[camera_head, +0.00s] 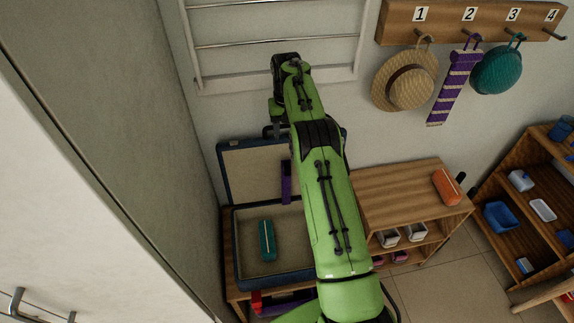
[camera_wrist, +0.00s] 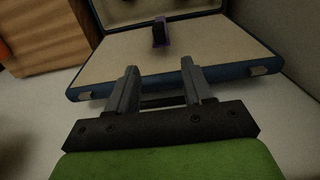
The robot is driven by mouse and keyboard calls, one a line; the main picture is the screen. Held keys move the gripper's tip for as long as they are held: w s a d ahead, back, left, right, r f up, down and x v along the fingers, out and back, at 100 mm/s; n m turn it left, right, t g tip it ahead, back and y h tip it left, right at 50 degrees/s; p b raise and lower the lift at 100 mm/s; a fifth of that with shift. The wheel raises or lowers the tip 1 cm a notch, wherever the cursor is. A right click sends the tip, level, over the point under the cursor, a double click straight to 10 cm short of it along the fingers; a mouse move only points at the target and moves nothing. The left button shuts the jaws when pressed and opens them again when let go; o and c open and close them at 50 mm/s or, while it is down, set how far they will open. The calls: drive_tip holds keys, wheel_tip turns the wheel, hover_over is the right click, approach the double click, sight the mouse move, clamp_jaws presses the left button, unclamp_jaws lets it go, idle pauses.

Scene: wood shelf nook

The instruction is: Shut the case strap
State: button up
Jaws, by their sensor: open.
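The blue case (camera_head: 238,245) stands open on a wooden bench, its beige-lined lid (camera_head: 245,172) raised near the wall. A teal item (camera_head: 267,240) lies inside. A purple strap (camera_head: 286,183) shows against the lid, partly behind my arm. The purple strap (camera_wrist: 161,32) stands beyond. My arm hides the case's right side.
A low wooden shelf (camera_head: 410,190) with an orange item (camera_head: 447,187) stands right of the case. A grey wall panel (camera_head: 150,120) is close on the left. A hat (camera_head: 405,80), purple scarf (camera_head: 455,85) and teal cap (camera_head: 497,70) hang above right.

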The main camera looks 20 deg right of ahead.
sight(287, 164)
wheel_tip(287, 164, down, 16)
drive_tip(key=b, duration=0.4)
drive_tip(key=shift+f, duration=0.25)
drive_tip(key=shift+c, duration=0.3)
clamp_jaws()
